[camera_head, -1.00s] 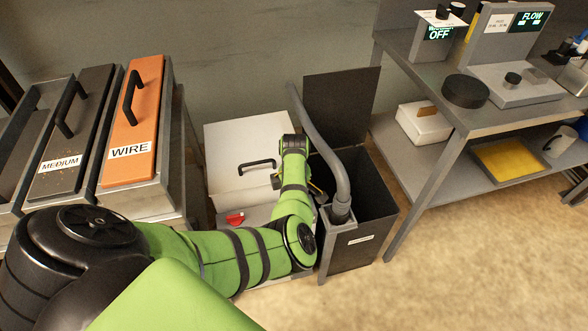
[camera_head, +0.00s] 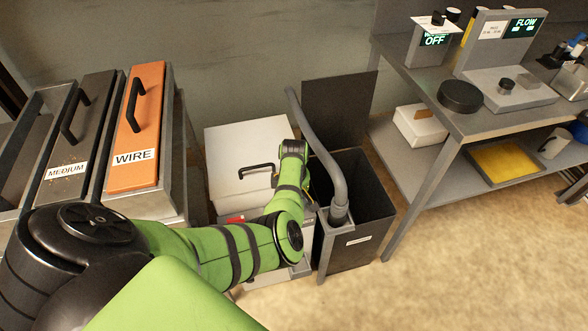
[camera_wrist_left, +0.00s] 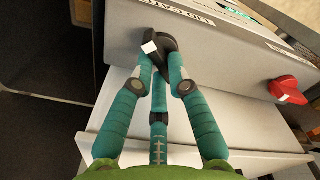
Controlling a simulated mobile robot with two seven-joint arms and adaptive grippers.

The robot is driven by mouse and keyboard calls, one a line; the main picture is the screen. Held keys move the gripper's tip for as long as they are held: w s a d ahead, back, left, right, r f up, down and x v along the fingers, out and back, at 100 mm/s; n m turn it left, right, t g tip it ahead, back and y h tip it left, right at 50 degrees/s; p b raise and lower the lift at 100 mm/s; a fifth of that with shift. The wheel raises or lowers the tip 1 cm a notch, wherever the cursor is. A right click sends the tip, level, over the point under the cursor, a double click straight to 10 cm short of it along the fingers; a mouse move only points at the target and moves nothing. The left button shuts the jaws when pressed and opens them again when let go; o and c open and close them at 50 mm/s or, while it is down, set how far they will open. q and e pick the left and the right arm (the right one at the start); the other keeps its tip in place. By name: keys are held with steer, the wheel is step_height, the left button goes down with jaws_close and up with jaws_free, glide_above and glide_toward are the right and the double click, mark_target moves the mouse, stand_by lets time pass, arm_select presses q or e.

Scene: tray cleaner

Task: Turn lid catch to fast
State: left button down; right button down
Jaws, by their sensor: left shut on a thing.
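The lid catch is a black turning knob (camera_wrist_left: 164,42) with a white mark, on a pale panel under a partly cut-off label (camera_wrist_left: 190,14) in the left wrist view. My left gripper (camera_wrist_left: 161,82) has teal fingers and is shut on the knob. In the head view my green left arm hides the gripper and the catch. The white lid (camera_head: 230,150) with its black handle lies closed on the low box between the tray rack and the dark bin. The catch's set position cannot be read. My right gripper is not in view.
A red knob (camera_wrist_left: 289,90) sits on the same panel, right of the catch in the wrist view. A dark open bin (camera_head: 372,200) with a grey hose (camera_head: 325,160) stands close right of my arm. A metal table (camera_head: 470,118) is further right. Floor is clear at lower right.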

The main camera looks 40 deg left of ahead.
arm_select(q)
steer(key=c, duration=1.2)
jaws_free()
steer(key=shift+s+f, duration=0.15)
steer(key=shift+w+a+r, duration=0.1)
steer(key=shift+w+r, duration=0.1)
steer(key=shift+r, duration=0.3)
steer(key=shift+s+d+r, duration=0.1)
steer(key=shift+r, duration=1.7)
steer(key=shift+s+d+r, duration=0.1)
steer(key=shift+r, duration=1.65)
